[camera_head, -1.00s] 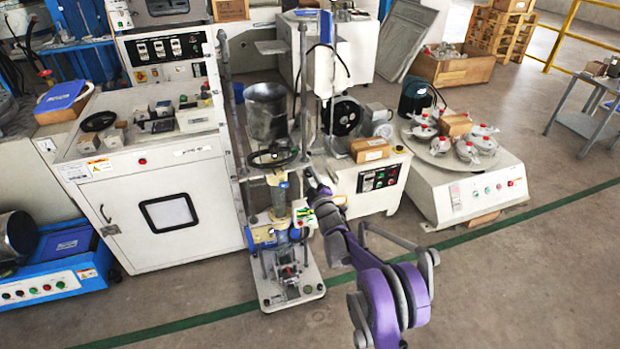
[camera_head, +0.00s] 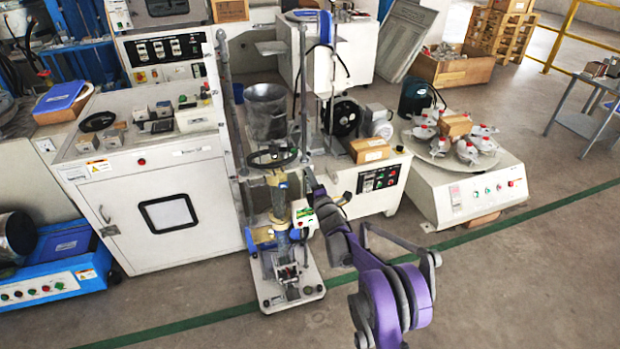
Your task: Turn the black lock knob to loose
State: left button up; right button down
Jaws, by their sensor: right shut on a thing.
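The test stand (camera_head: 291,296) is a narrow upright frame on a light base plate, with a black handwheel (camera_head: 271,157) partway up and a clear tube (camera_head: 279,205) below it. My right arm, purple and grey, reaches in from the lower right. My right gripper (camera_head: 306,177) is at the right side of the stand's column, just right of and below the handwheel, shut on the black lock knob. The knob itself is too small and covered to make out, and so is its turn position. My left gripper is not in view.
A white cabinet (camera_head: 150,185) stands close on the left of the stand. A white machine (camera_head: 377,180) with a brown box (camera_head: 369,150) stands behind my wrist. A round-table machine (camera_head: 478,196) is farther right. The floor in front is clear.

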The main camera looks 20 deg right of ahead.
jog(key=shift+n, duration=0.4)
jog(key=c, duration=0.5)
grip_release()
jog(key=s, duration=0.5)
jog(key=s+p, duration=0.1)
jog(key=s, duration=0.4)
jog(key=shift+s+d+f, duration=0.2)
jog(key=shift+s, duration=0.2)
